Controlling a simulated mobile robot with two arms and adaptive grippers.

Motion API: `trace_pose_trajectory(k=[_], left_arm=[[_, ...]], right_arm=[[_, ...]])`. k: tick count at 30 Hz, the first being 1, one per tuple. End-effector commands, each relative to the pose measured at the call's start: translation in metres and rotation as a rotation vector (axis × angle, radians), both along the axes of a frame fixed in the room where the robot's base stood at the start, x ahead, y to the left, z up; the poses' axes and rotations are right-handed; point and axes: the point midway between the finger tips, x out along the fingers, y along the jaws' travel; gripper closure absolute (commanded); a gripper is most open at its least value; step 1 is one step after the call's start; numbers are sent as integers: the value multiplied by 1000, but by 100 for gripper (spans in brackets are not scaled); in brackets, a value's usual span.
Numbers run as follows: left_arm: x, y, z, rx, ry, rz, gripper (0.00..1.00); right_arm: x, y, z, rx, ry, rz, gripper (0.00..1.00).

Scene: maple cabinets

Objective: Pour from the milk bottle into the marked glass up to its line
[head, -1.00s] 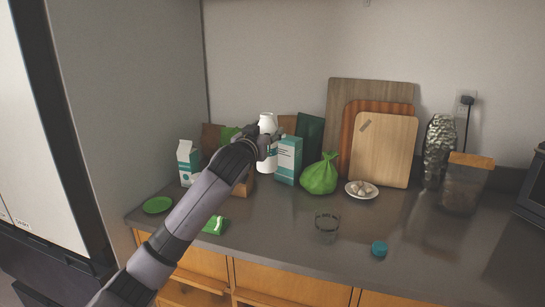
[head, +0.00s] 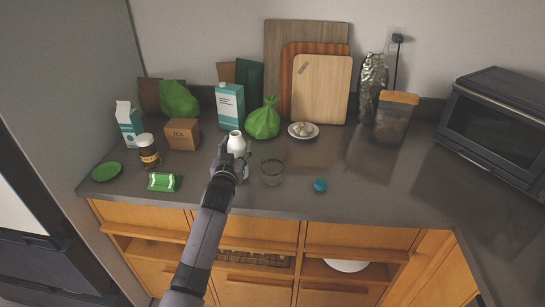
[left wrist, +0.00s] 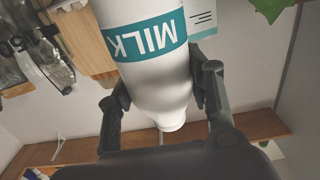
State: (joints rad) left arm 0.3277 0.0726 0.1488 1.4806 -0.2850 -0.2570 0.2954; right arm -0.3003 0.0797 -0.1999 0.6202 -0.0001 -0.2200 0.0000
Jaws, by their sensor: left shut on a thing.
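My left gripper (head: 228,160) is shut on the white milk bottle (head: 237,143). In the left wrist view its fingers (left wrist: 163,92) lie on both sides of the bottle (left wrist: 150,70), which has a teal MILK band. In the head view the bottle looks about upright, with its white top uppermost. I cannot tell how far it is above the counter. The clear glass (head: 271,174) stands on the counter just right of the bottle and apart from it. It looks empty, and its line is too small to make out. My right gripper is not in view.
A teal cap (head: 320,185) lies right of the glass near the counter's front edge. Behind stand a teal-white carton (head: 230,106), a green bag (head: 263,121) and a plate (head: 303,134). A brown jar (head: 148,150) and green packet (head: 163,182) are left.

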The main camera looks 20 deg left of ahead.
Motion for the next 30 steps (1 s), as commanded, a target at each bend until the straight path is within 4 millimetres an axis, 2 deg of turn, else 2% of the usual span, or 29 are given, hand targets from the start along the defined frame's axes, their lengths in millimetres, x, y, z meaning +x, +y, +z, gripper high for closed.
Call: trace_pose_trajectory(k=[14, 30], left_arm=[[1, -2, 3, 46, 6, -1, 94], [4, -16, 10, 298, 66, 0, 94]], right_arm=[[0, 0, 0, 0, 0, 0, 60], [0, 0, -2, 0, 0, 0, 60]])
